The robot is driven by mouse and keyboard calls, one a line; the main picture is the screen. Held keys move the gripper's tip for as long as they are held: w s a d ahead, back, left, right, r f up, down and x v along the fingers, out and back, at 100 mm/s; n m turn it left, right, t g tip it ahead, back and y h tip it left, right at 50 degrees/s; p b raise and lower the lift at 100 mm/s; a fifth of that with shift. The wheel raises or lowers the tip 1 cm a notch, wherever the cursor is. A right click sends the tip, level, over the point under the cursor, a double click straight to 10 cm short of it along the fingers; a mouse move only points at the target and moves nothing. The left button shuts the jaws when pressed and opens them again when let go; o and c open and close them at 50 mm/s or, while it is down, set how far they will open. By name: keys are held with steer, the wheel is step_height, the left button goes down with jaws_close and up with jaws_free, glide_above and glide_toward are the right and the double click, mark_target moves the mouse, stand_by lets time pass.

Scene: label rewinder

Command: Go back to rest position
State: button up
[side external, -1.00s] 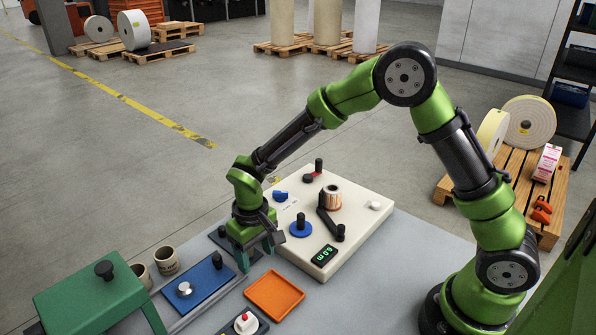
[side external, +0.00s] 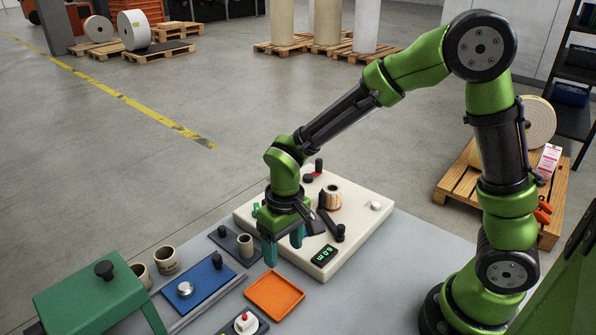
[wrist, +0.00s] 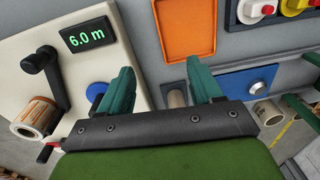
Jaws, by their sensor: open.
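My gripper (side external: 283,249) is open and empty in the side external view, above the front left edge of the white rewinder board (side external: 358,238). Its two green fingers are spread apart in the wrist view (wrist: 160,92), with nothing between them. The board carries a label roll (side external: 332,197), a black crank (side external: 330,222) and a display (side external: 324,254) that reads 6.0 m in the wrist view. A blue disc with a dark knob (wrist: 97,92) is partly hidden behind a finger in the wrist view.
An orange tray (side external: 275,295) lies in front of the board. A blue panel (side external: 203,279), brown-cream rolls (side external: 166,260) and a green box (side external: 95,295) stand to the left. Another roll (side external: 245,246) stands on a dark plate beside my gripper. Grey table is clear at the right front.

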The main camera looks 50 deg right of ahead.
steer(key=s+d+r+m+t, duration=0.1)
steer(key=s+d+r+t, duration=0.1)
steer(key=r, duration=0.3)
steer(key=s+d+r+m+t+y, duration=0.1)
steer(key=s+d+r+t, duration=0.1)
steer(key=s+d+r, duration=0.2)
steer(key=s+d+r+m+t, duration=0.1)
steer(key=s+d+r+t, duration=0.2)
steer(key=s+r, duration=0.2)
step_height(320, 180, up, 3)
steer(key=shift+r+m, duration=0.15)
steer(key=shift+m, duration=0.15)
steer(key=shift+s, duration=0.1)
